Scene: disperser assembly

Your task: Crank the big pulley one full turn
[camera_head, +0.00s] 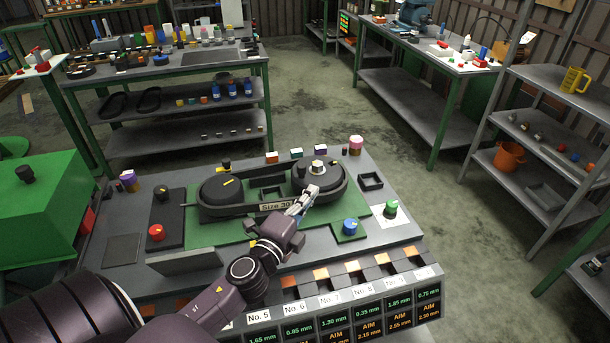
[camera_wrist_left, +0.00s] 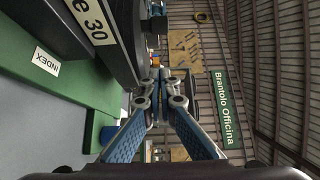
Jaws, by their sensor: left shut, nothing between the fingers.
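Two round dark pulleys sit on a green plate, with a dark belt housing around them labelled "Size 30" (camera_head: 277,206). The right pulley (camera_head: 308,177) has a pale knob (camera_head: 318,166) on top. I cannot tell for sure which is the big one. My left gripper (camera_head: 311,190) is shut and empty at the front edge of the right pulley; whether it touches is unclear. In the left wrist view its fingers (camera_wrist_left: 163,82) meet beside the dark housing (camera_wrist_left: 119,40). My right gripper is out of view.
A red knob (camera_head: 156,232), a blue knob (camera_head: 350,226) and a green knob (camera_head: 391,208) stand around the plate. A small dark tray (camera_head: 371,181) lies at the right. Numbered bins line the front edge. A green box (camera_head: 45,205) stands at the left.

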